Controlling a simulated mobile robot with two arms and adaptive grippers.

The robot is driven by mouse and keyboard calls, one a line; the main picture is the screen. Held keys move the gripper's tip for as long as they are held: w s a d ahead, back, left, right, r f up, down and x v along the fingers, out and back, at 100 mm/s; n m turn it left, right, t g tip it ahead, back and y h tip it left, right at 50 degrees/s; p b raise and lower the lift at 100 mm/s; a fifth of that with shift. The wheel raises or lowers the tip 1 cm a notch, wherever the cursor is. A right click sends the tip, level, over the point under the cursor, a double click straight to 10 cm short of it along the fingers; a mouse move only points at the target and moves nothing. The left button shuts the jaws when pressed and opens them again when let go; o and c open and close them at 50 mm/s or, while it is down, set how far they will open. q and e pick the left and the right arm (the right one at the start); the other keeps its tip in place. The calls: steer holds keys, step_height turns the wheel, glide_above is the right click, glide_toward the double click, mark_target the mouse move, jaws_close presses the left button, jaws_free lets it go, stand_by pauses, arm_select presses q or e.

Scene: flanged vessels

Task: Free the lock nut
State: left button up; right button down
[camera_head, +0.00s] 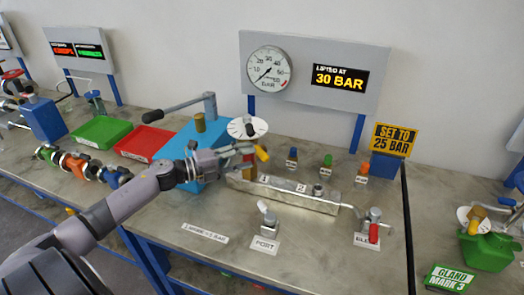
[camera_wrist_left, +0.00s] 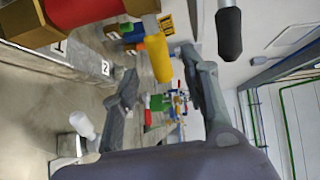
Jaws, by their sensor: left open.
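My left gripper (camera_head: 228,160) reaches in from the left beside the relief valve (camera_head: 248,158), which has a brass and red body and stands on block position 1. A white dial (camera_head: 247,128) sits above it. A yellow-ended handle (camera_head: 262,154) sticks out on its right. In the left wrist view my jaws (camera_wrist_left: 160,64) are open. The yellow handle end (camera_wrist_left: 157,58) shows between and beyond the fingertips; I cannot tell whether they touch it. The red and brass valve body (camera_wrist_left: 75,12) fills the top left. The lock nut cannot be clearly told apart. My right gripper is out of view.
A blue pump (camera_head: 190,150) with a long black-gripped lever stands close to my wrist. A panel reads "LIFTED AT 30 BAR" (camera_head: 340,77); a yellow sign reads "SET TO 25 BAR" (camera_head: 393,138).

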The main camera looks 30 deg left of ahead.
mark_target(257, 154)
arm_select(q)
steer(key=p+x, duration=0.1)
steer(key=x, duration=0.4)
steer(key=shift+w, duration=0.1)
steer(key=shift+w+d, duration=0.25)
steer(key=shift+w, duration=0.05)
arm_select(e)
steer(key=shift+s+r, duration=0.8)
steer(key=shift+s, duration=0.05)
arm_select(q)
steer(key=shift+f, duration=0.1)
steer(key=shift+c, duration=1.8)
jaws_close()
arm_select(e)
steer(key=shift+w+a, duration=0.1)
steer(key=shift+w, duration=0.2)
